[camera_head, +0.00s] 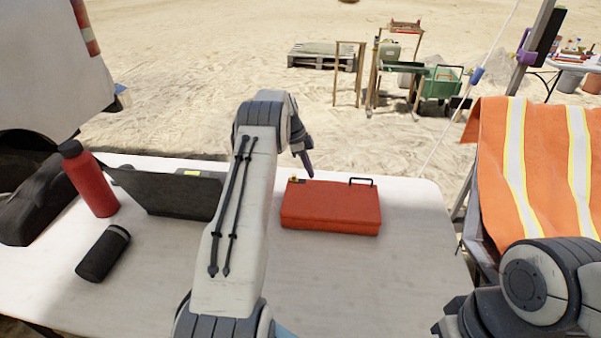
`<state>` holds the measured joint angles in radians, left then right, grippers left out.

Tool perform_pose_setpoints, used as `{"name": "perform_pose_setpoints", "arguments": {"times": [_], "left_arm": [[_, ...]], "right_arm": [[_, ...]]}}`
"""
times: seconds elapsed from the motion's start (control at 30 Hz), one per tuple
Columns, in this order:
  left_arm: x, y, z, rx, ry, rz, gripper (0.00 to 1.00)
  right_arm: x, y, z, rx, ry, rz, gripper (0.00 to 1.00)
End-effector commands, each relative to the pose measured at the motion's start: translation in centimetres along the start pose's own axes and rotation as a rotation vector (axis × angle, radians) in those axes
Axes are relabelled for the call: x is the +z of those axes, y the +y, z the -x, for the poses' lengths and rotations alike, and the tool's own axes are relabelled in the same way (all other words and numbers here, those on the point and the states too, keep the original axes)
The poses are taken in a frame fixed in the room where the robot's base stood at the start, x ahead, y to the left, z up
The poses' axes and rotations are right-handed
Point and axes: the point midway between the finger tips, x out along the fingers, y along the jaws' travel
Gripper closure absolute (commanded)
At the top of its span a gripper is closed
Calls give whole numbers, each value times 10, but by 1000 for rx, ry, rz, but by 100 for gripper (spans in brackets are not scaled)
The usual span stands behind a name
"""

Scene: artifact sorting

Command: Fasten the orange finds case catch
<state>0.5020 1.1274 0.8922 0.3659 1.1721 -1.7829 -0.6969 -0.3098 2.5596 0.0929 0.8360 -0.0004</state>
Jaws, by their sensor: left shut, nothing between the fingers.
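The orange finds case (331,208) lies flat on the white table, right of my left arm, with its lid down. Its black handle (362,180) stands at the back edge, toward the right. A small yellowish part (294,180), perhaps the catch, shows at the back left corner; I cannot tell whether it is fastened. My left gripper (307,168) is shut and empty, its dark purple fingers pointing down close to the case's back edge. I cannot tell whether they touch it. My right arm shows at the lower right, but its gripper is not in view.
On the table (390,290), left of my left arm, are a red bottle (90,180), a black cylinder (103,254) and a dark folder-like panel (170,192). An orange vest (535,165) hangs at the right. The table right of the case is clear.

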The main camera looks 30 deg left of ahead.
Motion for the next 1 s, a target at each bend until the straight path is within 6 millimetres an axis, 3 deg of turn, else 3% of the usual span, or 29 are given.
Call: {"name": "perform_pose_setpoints", "arguments": {"times": [0.03,0.2,0.4,1.0], "left_arm": [[4,-3,17,-13,-2,4,100],[5,-2,54,-11,-2,4,100],[4,-1,82,-8,-1,4,100],[4,0,89,-6,-1,5,100]], "right_arm": [[0,0,-4,0,0,0,100],[1,0,-7,0,0,0,100],[1,0,-7,0,0,0,100],[1,0,-7,0,0,0,100]]}}
